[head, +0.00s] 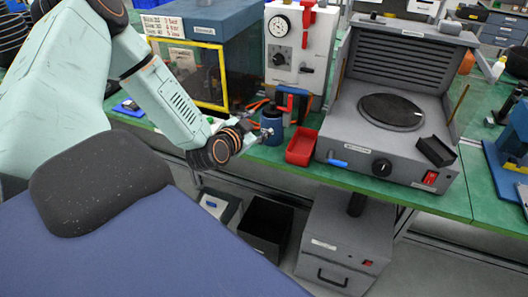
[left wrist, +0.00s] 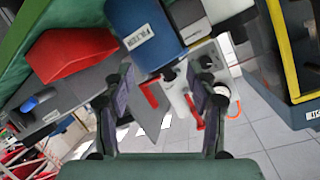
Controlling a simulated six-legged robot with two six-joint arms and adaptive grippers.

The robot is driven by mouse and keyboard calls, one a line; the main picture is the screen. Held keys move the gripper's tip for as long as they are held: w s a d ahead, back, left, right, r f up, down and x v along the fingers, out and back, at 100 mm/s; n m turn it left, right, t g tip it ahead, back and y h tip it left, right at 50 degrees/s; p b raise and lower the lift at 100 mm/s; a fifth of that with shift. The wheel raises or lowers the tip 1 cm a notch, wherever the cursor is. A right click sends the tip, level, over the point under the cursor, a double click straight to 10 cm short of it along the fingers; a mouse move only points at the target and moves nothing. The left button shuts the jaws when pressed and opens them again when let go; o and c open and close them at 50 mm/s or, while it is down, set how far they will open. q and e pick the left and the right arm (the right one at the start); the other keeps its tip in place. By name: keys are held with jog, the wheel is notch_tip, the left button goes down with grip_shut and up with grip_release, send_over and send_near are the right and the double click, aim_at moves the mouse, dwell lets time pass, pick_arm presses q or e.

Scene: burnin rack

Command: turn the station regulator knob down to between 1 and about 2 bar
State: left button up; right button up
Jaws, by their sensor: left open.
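The white station panel (head: 312,45) stands at the back of the green bench. It carries a round white gauge (head: 279,26), too small to read. Below the gauge is a black knob (head: 281,54), which looks like the regulator knob; its setting cannot be read. My left gripper (head: 266,132) is low in front of the panel, near a dark blue canister (head: 272,117), below and apart from the knob. In the left wrist view my left gripper (left wrist: 162,84) has its fingers spread with nothing held. My right gripper is not in view.
A red tray (head: 301,147) sits right of the canister. A grey machine with a round dark plate (head: 391,112) stands farther right. A yellow-framed enclosure (head: 222,75) is left of the panel. Orange and blue cables or handles lie close to the canister.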

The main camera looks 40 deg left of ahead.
pick_arm(q)
jog(key=s+d+f+n+g+h+b, duration=0.1)
jog(key=s+d+f+n+g, duration=0.1)
jog(key=d+f, duration=0.2)
jog(key=shift+s+d+f+h, duration=0.2)
jog(key=shift+d+f+h, duration=0.1)
jog(key=shift+f, duration=0.3)
jog(key=shift+s+d+r, duration=0.1)
jog(key=shift+n, duration=0.4)
